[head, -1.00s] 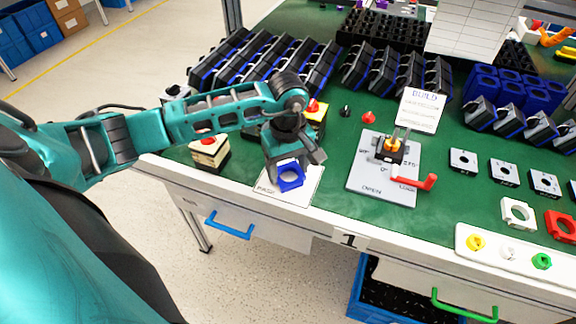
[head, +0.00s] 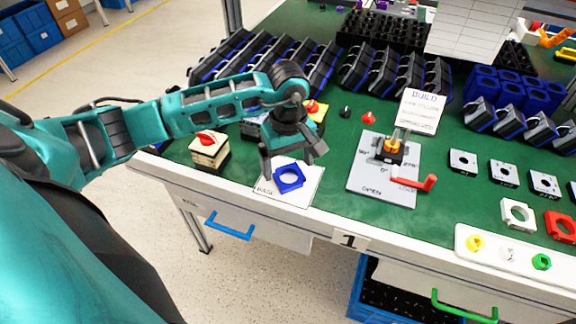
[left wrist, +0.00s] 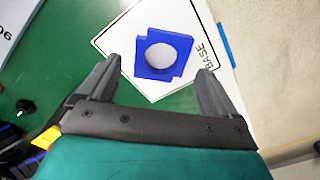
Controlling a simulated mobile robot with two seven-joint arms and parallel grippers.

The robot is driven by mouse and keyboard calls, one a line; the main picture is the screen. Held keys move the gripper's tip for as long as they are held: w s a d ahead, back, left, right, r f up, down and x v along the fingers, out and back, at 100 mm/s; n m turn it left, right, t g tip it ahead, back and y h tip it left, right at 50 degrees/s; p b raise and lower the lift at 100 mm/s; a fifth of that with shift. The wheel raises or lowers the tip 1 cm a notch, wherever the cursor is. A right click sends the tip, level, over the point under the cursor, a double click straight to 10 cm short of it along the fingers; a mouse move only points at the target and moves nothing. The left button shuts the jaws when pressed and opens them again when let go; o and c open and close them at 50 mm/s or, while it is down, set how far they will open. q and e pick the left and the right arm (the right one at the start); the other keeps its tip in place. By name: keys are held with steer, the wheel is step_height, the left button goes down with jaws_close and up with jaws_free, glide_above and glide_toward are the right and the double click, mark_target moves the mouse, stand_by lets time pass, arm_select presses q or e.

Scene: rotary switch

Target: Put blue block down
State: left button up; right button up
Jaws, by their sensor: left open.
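The blue block (head: 289,178) is a square piece with a round hole. It lies on the white card marked BASE (head: 305,193) near the table's front edge. In the left wrist view the blue block (left wrist: 150,55) lies on the white card (left wrist: 120,38), beyond the fingertips. My left gripper (head: 292,161) is open and empty, just behind and above the block. Its two spread fingers (left wrist: 158,85) show in the left wrist view, apart from the block. My right gripper is not in view.
A grey plate (head: 372,198) with a switch assembly and red handle stands right of the card. A cream block with a red knob (head: 209,150) stands to the left. Several dark boxes line the back. Green tabletop between card and plate is clear.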

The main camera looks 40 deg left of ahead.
arm_select(q)
step_height(320, 180, up, 10)
stand_by(0.3)
steer(key=shift+s, duration=0.1)
stand_by(0.4)
